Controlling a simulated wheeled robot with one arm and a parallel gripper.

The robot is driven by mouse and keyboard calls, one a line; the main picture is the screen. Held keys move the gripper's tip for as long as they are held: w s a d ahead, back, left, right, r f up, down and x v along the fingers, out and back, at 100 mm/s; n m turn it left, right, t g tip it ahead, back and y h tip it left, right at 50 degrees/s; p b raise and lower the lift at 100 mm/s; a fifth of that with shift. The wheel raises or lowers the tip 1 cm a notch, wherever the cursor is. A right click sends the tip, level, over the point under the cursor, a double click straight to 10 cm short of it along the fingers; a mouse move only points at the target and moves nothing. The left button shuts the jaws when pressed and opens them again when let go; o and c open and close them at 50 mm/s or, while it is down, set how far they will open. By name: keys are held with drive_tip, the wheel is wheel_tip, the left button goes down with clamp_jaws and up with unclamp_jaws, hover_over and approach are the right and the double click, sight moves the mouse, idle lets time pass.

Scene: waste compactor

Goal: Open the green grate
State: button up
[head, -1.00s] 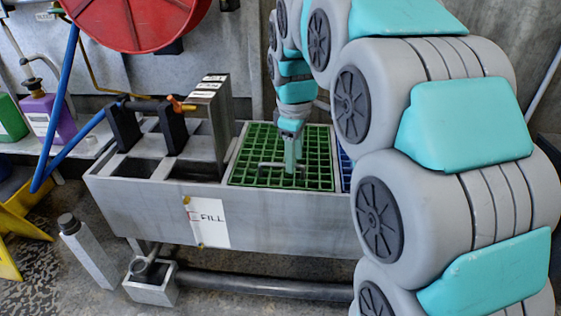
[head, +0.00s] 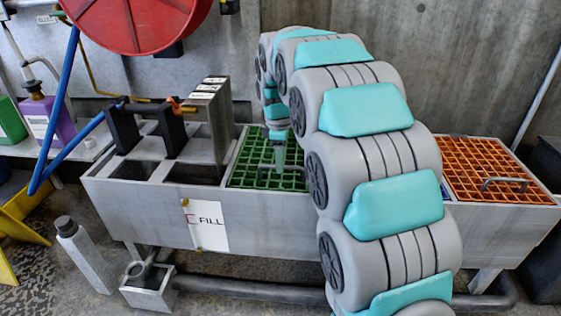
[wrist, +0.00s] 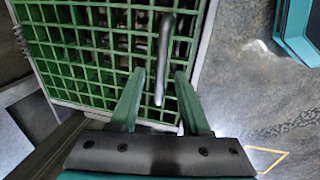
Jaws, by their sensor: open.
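The green grate (head: 246,180) lies flat in the top of the grey metal trough, level with its rim. In the wrist view the grate (wrist: 80,50) fills the upper left and its grey bar handle (wrist: 164,45) runs between my two fingers. My gripper (wrist: 160,73) is open, with one finger on each side of the handle and a gap to it on both sides. In the head view my gripper (head: 279,165) points down over the right part of the grate. My arm hides the grate's right side.
An orange grate (head: 490,170) with a handle covers the trough's right end. A red reel (head: 135,20) hangs above. The trough front carries a FILL sign (head: 207,226).

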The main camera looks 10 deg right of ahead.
drive_tip(key=shift+d+f, duration=0.1)
drive_tip(key=shift+f, duration=0.45)
drive_tip(key=shift+w, duration=0.1)
clamp_jaws()
idle(0.9)
